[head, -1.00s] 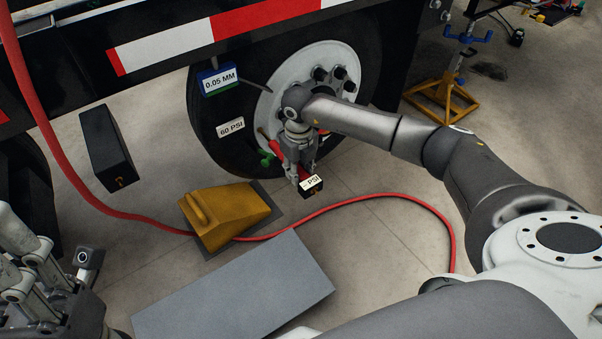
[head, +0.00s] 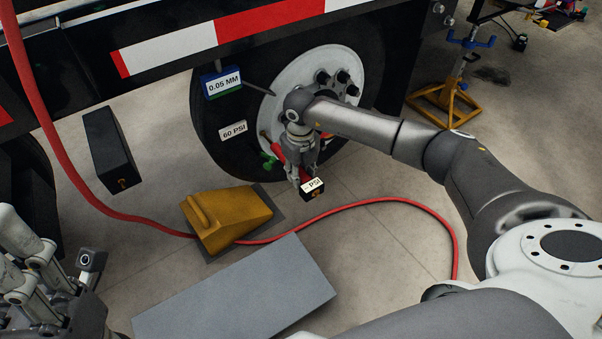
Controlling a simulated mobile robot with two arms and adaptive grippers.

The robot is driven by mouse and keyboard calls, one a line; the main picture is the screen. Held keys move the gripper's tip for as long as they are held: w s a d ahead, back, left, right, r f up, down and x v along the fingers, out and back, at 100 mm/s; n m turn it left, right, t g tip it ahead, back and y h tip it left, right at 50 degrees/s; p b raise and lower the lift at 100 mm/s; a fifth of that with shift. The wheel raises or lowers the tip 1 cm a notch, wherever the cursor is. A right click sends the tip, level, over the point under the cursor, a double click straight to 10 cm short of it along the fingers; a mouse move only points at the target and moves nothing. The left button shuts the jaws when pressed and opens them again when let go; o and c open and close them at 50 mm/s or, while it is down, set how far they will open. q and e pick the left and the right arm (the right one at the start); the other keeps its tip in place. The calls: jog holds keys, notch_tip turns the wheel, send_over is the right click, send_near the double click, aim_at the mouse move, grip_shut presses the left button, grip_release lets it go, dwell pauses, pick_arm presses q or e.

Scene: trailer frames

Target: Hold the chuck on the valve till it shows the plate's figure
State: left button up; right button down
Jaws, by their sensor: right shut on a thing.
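The tyre (head: 212,150) carries a white plate (head: 233,130) reading "60 PSI". My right gripper (head: 302,180) is in front of the lower part of the wheel, pointing down. It is shut on the red inflator chuck (head: 292,155), whose small black gauge box (head: 313,189) shows "-- PSI" with no clear figure. A green part (head: 270,162) shows just left of the gripper, by the wheel. The valve is hidden or too small to tell, so I cannot tell whether the chuck touches it. My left gripper (head: 85,275) is partly seen at the lower left; its fingers are unclear.
A yellow wheel chock (head: 228,218) stands on the floor. A red hose (head: 375,200) curves across the floor. A grey flat panel (head: 235,295) lies in front. A blue gauge reading "0.05 MM" (head: 222,84) is on the tyre. A yellow jack stand (head: 450,98) stands behind right.

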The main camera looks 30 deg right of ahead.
jog(key=shift+w+a+b, duration=0.1)
jog(key=shift+w+b, duration=0.4)
jog(key=shift+w, duration=0.25)
dwell(1.1)
jog(key=shift+r, duration=0.1)
